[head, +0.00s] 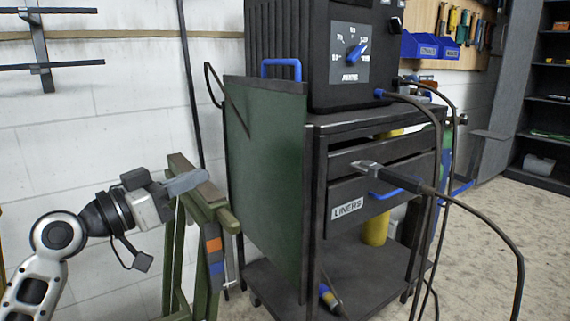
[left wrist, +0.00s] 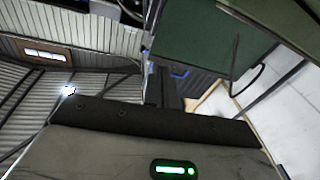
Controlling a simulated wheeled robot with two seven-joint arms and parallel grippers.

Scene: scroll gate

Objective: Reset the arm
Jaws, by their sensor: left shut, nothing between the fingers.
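My left arm (head: 60,235) comes in from the lower left of the head view. My left gripper (head: 187,182) is shut and empty, its fingers pointing right. In the picture it overlaps the top of a green stand (head: 200,192); I cannot tell whether it touches it. My right gripper is not in view.
A dark cart (head: 316,200) with a green side panel (head: 262,170) stands right of my gripper, bearing a black welding machine (head: 330,90). Its cables hang in front of the drawers, beside a torch or clamp (head: 385,175). A white wall (head: 110,120) is behind. Open floor (head: 500,240) lies right.

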